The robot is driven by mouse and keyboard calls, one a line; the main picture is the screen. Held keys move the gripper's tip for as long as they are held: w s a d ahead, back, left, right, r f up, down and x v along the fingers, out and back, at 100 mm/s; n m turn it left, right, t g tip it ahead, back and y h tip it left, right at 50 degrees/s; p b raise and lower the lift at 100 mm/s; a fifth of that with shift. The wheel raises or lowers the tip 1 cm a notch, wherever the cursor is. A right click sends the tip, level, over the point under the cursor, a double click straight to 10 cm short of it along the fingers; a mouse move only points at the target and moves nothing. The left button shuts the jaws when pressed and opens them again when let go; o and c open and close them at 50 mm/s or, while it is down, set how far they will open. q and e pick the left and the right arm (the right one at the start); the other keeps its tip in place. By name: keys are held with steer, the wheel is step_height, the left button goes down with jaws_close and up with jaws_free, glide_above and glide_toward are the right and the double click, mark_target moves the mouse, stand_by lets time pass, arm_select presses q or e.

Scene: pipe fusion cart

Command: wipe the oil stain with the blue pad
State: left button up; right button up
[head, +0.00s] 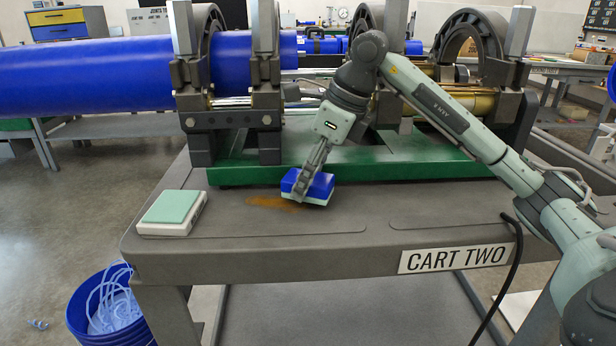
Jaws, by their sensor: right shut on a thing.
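The blue pad (318,187) has a blue top and a pale underside. My right gripper (303,192) is shut on it. The pad is slightly tilted, over or against the cart top at the right end of the oil stain. I cannot tell whether it touches the surface. The oil stain (268,202) is an orange-brown smear on the grey cart top (330,250), and its right end is partly hidden by the pad and gripper. My left gripper is not in view.
A white box with a pale green top (172,212) sits on the cart's left corner. Behind the stain stands the green base (235,172) of the clamp machine, holding a large blue pipe (90,75). A blue bucket (95,310) stands on the floor at lower left.

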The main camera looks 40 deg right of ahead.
mark_target(256, 203)
steer(key=shift+f+b, duration=0.7)
steer(key=shift+f, duration=0.2)
steer(key=shift+w+a+r+p, duration=0.2)
steer(key=shift+w+a+p, duration=0.25)
steer(key=shift+a+p, duration=0.3)
steer(key=shift+w+a+p, duration=0.5)
steer(key=shift+w+a, duration=0.1)
steer(key=shift+a, duration=0.35)
steer(key=shift+w+a+p, duration=0.5)
steer(key=shift+w+a, duration=0.05)
steer(key=shift+a, duration=0.35)
steer(key=shift+w+a+f, duration=0.25)
steer(key=shift+w+a, duration=0.3)
steer(key=shift+a, duration=0.35)
